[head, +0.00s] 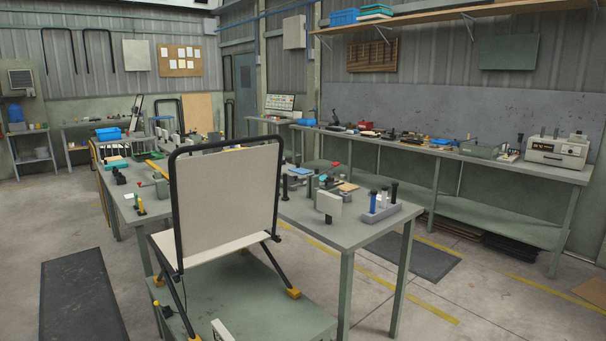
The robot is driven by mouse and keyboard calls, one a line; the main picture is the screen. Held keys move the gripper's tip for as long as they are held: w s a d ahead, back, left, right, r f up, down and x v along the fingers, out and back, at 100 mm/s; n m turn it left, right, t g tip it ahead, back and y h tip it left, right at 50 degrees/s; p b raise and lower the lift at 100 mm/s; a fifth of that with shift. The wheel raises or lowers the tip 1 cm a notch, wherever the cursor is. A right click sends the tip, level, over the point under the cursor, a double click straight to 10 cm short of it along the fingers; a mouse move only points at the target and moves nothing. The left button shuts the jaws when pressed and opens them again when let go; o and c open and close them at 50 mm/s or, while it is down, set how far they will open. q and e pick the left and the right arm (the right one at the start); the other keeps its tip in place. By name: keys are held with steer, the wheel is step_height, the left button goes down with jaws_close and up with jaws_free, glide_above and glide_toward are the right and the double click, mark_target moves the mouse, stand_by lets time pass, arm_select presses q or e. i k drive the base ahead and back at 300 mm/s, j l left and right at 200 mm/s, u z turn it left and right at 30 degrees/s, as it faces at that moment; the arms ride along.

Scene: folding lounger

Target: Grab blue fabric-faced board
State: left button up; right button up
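A folding lounger stands in front of me, with a pale backrest panel (228,205) upright in a black tube frame and a pale seat panel (205,252) below it. Its black legs end in yellow-orange feet. I cannot make out a blue fabric-faced board; the panel faces turned to me are off-white. A small flat blue item (300,171) lies on the worktable behind the lounger, too small to identify. Neither gripper shows clearly. A pale piece with a dark slot shows at the bottom edge, and I cannot tell what it is.
The lounger is at a low green platform (285,312). A worktable (345,232) with tools, blocks and cylinders stands behind it. A long bench (520,167) with a beige machine (557,152) runs along the right wall. A dark mat (82,295) lies on open floor at left.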

mark_target(297, 169)
steer(key=i+l+z, duration=0.55)
steer(key=i+z, duration=0.25)
steer(key=i+l+z, duration=0.1)
steer(key=i+z, duration=0.85)
steer(key=i, duration=1.95)
steer(key=i+j+u, duration=0.1)
steer(key=i+u, duration=0.2)
steer(key=i, duration=0.15)
steer(key=i+u, duration=0.35)
steer(key=i, duration=0.15)
steer(key=i+l+u, duration=0.3)
steer(key=i, duration=0.15)
steer(key=i+l+u, duration=0.3)
steer(key=i, duration=0.15)
steer(key=i+j+u, duration=0.1)
steer(key=u, duration=0.4)
steer(key=i+l+u, duration=0.1)
steer(key=i+u, duration=0.2)
steer(key=u, duration=0.15)
steer(key=i+u, duration=0.25)
steer(key=u, duration=0.25)
steer(key=i+l+u, duration=0.15)
steer(key=u, duration=0.35)
steer(key=i+l+u, duration=0.15)
steer(key=l+u, duration=0.15)
steer(key=u, duration=0.15)
